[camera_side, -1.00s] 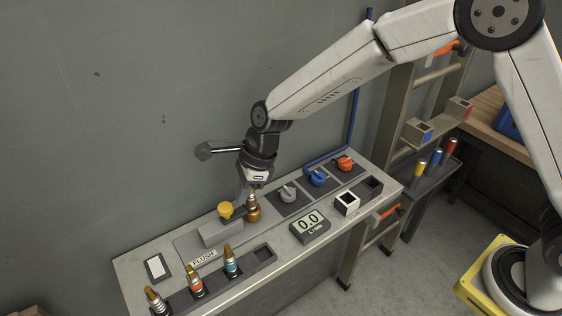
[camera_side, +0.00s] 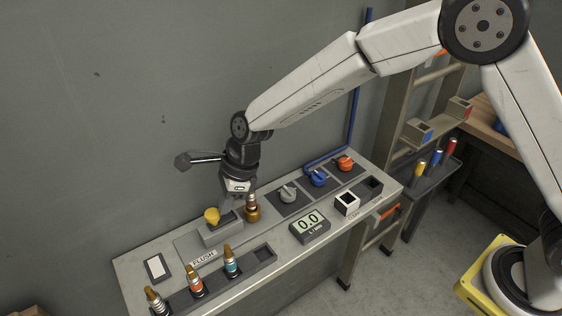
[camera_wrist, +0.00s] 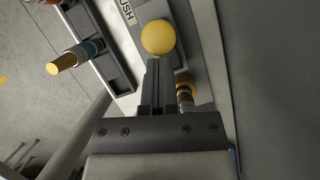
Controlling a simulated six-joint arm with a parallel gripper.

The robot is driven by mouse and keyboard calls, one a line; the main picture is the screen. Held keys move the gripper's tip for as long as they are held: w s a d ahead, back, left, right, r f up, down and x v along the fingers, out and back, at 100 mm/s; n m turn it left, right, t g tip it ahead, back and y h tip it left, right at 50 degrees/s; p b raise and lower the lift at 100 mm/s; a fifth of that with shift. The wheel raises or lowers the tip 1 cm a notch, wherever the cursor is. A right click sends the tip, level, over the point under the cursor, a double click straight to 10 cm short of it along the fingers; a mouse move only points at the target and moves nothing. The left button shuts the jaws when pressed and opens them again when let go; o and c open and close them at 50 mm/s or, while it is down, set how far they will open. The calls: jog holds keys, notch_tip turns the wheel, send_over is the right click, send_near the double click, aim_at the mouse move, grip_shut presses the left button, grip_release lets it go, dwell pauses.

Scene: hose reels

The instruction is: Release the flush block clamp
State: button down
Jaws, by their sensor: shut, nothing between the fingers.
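The flush block (camera_side: 222,235) is a grey block on the bench, behind the FLUSH label. Its yellow clamp knob (camera_side: 211,215) leans to the left; it also shows in the wrist view (camera_wrist: 157,37). My gripper (camera_side: 225,207) is shut and empty, with its fingertips (camera_wrist: 153,62) right beside the knob, on its right. I cannot tell whether they touch it. A brass hose fitting (camera_side: 252,212) stands upright at the right end of the block, and it is partly hidden behind my fingers in the wrist view (camera_wrist: 184,92).
Several colour-banded fittings stand in a front rack (camera_side: 263,256), one teal (camera_side: 231,262). A flow display (camera_side: 309,225) reads 0.0. Grey (camera_side: 288,193), blue (camera_side: 318,177) and orange (camera_side: 345,163) valve knobs lie to the right. The wall is close behind.

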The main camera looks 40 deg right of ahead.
jog(key=shift+r, duration=0.1)
jog(key=v, duration=1)
dwell(0.3)
jog(key=shift+d, duration=0.1)
jog(key=s+d+f+n+h, duration=0.1)
jog(key=s+d+f+n, duration=0.1)
jog(key=s+d+n, duration=0.3)
jog(key=s+d+f+n+t+h, duration=0.1)
jog(key=s+d+f+n, duration=0.1)
jog(key=s+d+n, duration=0.3)
jog(key=s+d+f+n+h, duration=0.2)
jog(key=s+d+n, duration=0.3)
jog(key=d+n, duration=0.6)
jog(key=d+f, duration=0.1)
jog(key=d, duration=0.3)
jog(key=shift+s+d, duration=0.4)
